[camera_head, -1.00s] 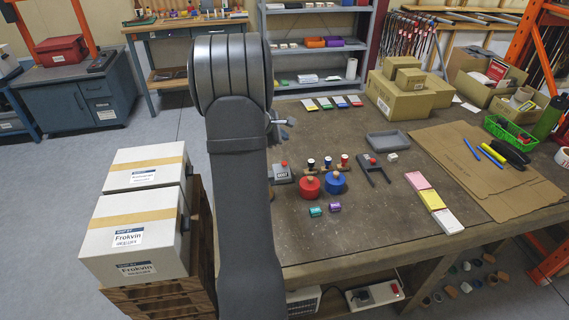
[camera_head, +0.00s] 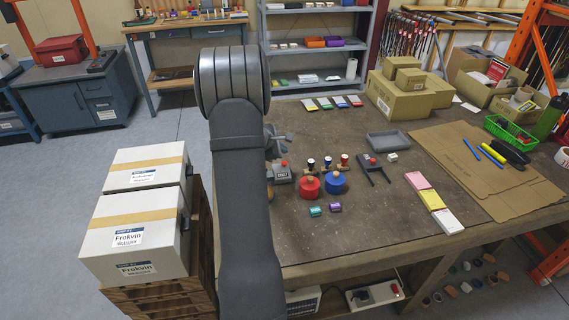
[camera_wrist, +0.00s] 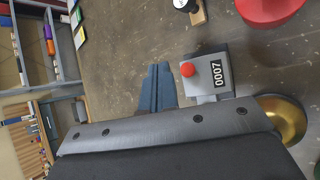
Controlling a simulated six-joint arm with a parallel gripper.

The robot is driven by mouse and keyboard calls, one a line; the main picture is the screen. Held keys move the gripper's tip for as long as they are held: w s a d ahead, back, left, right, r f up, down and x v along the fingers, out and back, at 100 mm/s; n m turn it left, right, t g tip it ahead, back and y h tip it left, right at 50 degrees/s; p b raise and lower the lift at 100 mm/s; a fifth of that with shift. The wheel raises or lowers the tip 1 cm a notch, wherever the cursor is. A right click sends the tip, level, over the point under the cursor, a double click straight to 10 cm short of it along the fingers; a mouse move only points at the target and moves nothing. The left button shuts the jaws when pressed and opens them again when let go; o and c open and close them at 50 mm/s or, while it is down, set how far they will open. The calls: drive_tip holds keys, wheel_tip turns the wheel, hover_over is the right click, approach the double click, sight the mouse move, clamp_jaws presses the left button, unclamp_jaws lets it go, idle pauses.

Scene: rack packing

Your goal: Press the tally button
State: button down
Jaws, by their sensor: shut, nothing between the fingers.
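The tally counter (camera_wrist: 208,78) is a small grey box with a red button (camera_wrist: 188,69) and a display that reads 0007 in the wrist view. In the head view the counter (camera_head: 283,174) stands on the workbench just right of my arm, its red button on top. My gripper (camera_wrist: 158,70) is shut and empty; its blue-grey fingers show beside the counter, to the left of the button and apart from it in the picture. In the head view my gripper (camera_head: 287,138) shows partly behind my arm, beyond the counter. Its height above the bench is hard to tell.
Red (camera_head: 310,188) and blue (camera_head: 335,183) round objects and several stamps stand right of the counter. A brass domed object (camera_wrist: 285,120) sits near it in the wrist view. A grey tray (camera_head: 388,141) and cardboard boxes (camera_head: 398,97) are farther right. The bench's middle is partly clear.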

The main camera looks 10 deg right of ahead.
drive_tip(key=shift+f, duration=1.55)
idle(0.9)
drive_tip(key=shift+f, duration=0.4)
drive_tip(key=shift+f, duration=0.5)
idle(0.6)
drive_tip(key=shift+r, duration=0.95)
drive_tip(key=shift+r, duration=2.5)
drive_tip(key=shift+f, duration=0.1)
